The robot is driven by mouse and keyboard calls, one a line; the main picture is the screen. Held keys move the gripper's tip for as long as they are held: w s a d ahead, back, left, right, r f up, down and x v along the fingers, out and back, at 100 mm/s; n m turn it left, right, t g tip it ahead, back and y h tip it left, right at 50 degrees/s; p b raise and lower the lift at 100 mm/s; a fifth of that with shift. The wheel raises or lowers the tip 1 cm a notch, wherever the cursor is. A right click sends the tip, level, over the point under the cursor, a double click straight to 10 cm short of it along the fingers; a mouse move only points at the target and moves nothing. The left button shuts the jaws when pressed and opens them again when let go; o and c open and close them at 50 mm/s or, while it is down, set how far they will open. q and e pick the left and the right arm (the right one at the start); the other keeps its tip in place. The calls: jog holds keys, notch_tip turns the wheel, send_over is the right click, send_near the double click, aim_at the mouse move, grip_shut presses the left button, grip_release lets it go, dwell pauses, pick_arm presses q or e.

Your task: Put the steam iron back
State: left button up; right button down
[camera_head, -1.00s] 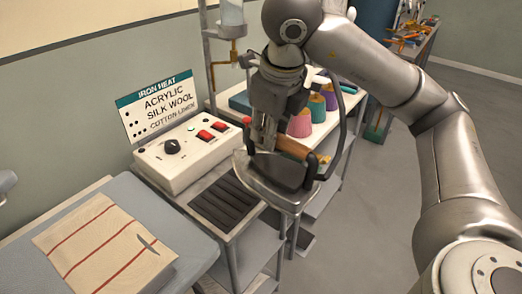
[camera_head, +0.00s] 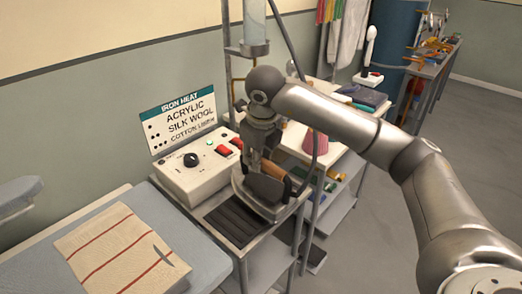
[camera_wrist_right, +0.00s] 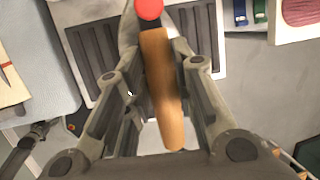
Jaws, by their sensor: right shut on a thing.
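The steam iron (camera_head: 266,188) has a dark body, a pale metal sole and a wooden handle. My right gripper (camera_head: 264,158) is shut on this handle. In the wrist view the wooden handle (camera_wrist_right: 160,90) lies between the two fingers (camera_wrist_right: 160,105), with a red knob at its far end. The black ribbed iron rest (camera_head: 236,221) is on the stand beside the control box. The iron overlaps its right part in the head view, and ribs show on both sides of the iron in the wrist view. I cannot tell whether the sole touches the rest. My left gripper is not seen.
The white control box (camera_head: 190,168) with a black dial and red switches stands behind the rest, below the iron heat sign (camera_head: 180,115). A striped cloth (camera_head: 120,248) lies on the grey board at left. A thread cone (camera_head: 316,142) and a shelf stand behind my right arm.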

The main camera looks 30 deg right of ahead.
jog(key=shift+s+p+x, duration=0.25)
jog(key=shift+p+x, duration=0.3)
jog(key=shift+x, duration=0.7)
jog(key=shift+a+f, duration=0.1)
jog(key=c, duration=1.6)
grip_release()
jog(key=shift+s+f, duration=0.1)
jog(key=shift+f, duration=0.15)
jog(key=shift+c, duration=0.2)
jog(key=o, duration=0.4)
jog(key=shift+s+r, duration=0.1)
jog(key=shift+o, duration=0.2)
jog(key=b+v, duration=0.2)
jog(key=v, duration=1)
